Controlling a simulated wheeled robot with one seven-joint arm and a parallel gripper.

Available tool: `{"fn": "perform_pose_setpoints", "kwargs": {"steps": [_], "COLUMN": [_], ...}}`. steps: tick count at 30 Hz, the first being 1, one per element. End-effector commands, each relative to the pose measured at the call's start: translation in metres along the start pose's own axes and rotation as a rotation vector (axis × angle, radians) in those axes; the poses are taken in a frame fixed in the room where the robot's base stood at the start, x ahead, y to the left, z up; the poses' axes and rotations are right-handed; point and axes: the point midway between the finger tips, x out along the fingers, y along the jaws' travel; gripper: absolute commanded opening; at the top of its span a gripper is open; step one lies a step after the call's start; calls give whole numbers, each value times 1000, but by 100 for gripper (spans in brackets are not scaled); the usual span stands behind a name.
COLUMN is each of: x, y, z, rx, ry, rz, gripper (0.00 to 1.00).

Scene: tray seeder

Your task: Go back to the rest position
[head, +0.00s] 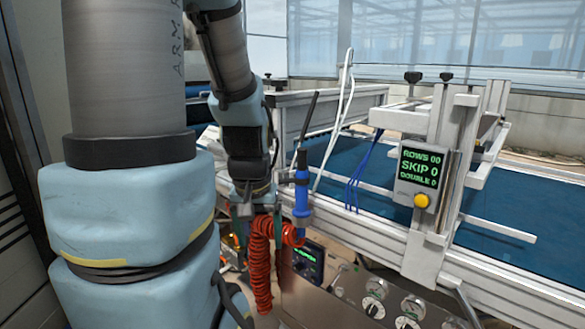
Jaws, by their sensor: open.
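My gripper (259,213) hangs pointing down in the middle left of the head view, below the dark wrist of my arm. Its jaws are open, and I see nothing held between them. A blue handheld tool (302,193) stands upright just to the right of my gripper, with a thin dark rod rising above it. A coiled red hose (260,268) hangs below and partly behind the fingers. I cannot tell whether the fingers touch the hose.
A blue conveyor belt (390,192) runs behind a white frame rail. A grey display box (421,178) with a yellow button reads ROWS 00, SKIP 0, DOUBLE 0. A metal panel (345,300) with gauges and knobs lies below the tool. Blue cables (357,178) hang over the belt.

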Motion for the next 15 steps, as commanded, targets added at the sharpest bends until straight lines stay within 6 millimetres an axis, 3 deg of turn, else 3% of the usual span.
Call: {"fn": "perform_pose_setpoints", "kwargs": {"steps": [1, 6, 10, 15], "x": [34, 87, 120, 146], "y": [0, 1, 1, 1], "z": [7, 20, 28, 35], "rx": [0, 0, 0, 0], "ry": [-4, -18, -28, -37], "rz": [0, 1, 1, 1], "gripper": [81, 81, 81, 81]}}
